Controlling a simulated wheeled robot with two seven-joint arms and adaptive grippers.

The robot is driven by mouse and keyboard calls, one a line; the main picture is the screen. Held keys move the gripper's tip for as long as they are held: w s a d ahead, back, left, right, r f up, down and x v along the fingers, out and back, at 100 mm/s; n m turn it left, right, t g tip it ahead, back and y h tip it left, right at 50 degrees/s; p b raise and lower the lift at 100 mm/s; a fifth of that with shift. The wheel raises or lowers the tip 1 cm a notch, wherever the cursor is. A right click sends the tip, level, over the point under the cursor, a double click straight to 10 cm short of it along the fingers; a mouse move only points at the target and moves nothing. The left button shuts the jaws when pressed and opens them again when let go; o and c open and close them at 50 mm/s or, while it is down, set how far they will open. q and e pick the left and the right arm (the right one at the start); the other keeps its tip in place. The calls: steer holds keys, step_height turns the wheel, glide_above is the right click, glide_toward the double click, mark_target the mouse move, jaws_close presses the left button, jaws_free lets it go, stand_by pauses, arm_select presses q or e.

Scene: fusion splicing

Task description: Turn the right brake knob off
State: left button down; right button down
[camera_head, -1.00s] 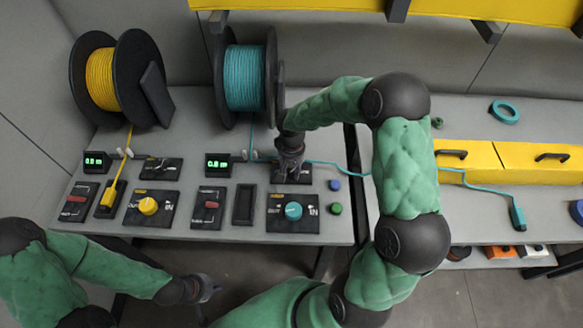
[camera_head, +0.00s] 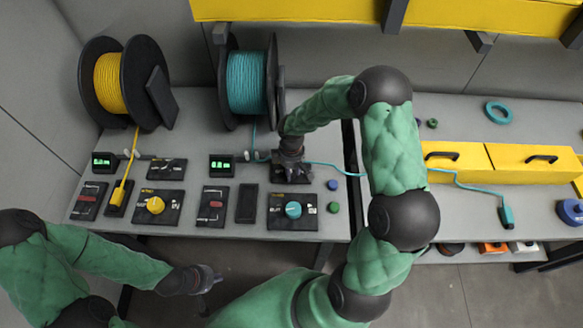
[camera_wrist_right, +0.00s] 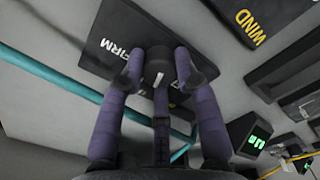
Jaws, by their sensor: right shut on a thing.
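The right brake knob (camera_wrist_right: 158,75) is a small dark knob with a white mark on a black panel (camera_wrist_right: 118,40) lettered "FIRM", seen in the right wrist view. My right gripper (camera_wrist_right: 165,68) is shut on this knob, with purple-grey fingers on both sides of it. In the head view my right gripper (camera_head: 290,166) is over the panel behind the teal dial and hides the knob. My left gripper (camera_head: 213,278) hangs in front of the table, away from the panels; its opening is not clear.
The teal spool (camera_head: 246,82) stands behind my right gripper. A teal fibre (camera_head: 335,163) runs right from the panel area. The teal dial (camera_head: 293,210) and blue and green buttons (camera_head: 332,185) sit close by. Yellow drawers (camera_head: 535,158) are to the right.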

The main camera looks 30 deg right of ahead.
mark_target(291, 172)
steer(key=n+p, duration=0.2)
steer(key=n, duration=0.2)
steer(key=shift+r+n+p, duration=0.1)
steer(key=shift+n+p, duration=1.3)
steer(key=shift+n, duration=0.8)
steer(key=c, duration=0.9)
jaws_free()
step_height(291, 172, up, 12)
